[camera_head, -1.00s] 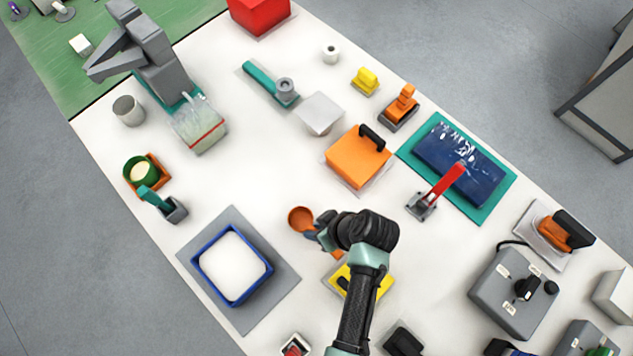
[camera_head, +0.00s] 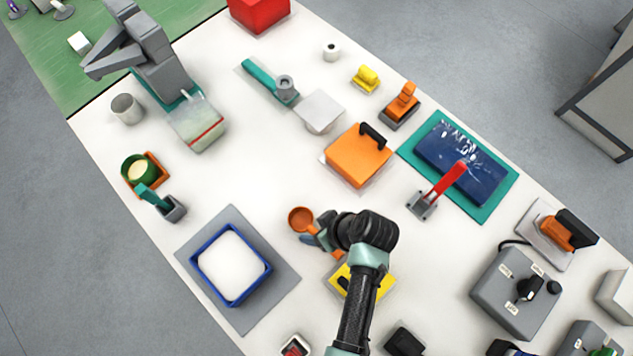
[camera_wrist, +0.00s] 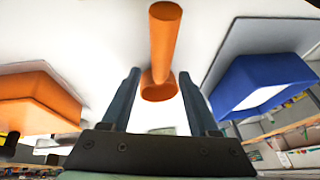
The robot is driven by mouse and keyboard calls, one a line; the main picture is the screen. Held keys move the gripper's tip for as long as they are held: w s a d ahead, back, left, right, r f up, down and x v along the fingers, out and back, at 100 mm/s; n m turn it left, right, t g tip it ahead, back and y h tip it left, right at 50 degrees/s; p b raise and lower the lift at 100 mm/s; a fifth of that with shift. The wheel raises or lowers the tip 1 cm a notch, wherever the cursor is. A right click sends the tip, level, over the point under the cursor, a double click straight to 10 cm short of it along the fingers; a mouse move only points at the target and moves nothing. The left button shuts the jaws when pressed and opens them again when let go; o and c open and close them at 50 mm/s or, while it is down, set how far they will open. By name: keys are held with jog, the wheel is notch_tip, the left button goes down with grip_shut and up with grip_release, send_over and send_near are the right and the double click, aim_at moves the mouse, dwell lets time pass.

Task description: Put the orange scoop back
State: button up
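The orange scoop (camera_head: 300,218) is near the middle of the white table, with its round cup toward the upper left and its handle running toward the lower right under my gripper. My gripper (camera_head: 317,233) is over the handle, with one finger on each side. In the wrist view, the scoop (camera_wrist: 164,45) lies in line with the space between the two fingertips of my gripper (camera_wrist: 160,75). The fingers are apart, with gaps beside the scoop, and do not visibly touch it. Part of the handle is hidden by my gripper in the head view.
A blue tray of white material (camera_head: 267,268) stands on a grey mat at the left. An orange box with a black handle (camera_head: 352,163) is above right. A yellow item (camera_head: 378,288) is partly hidden beneath my arm. A red lever (camera_head: 442,186) stands right. The table's centre-left is clear.

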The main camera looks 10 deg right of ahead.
jog(key=b+v, duration=0.1)
jog(key=v, duration=1.2)
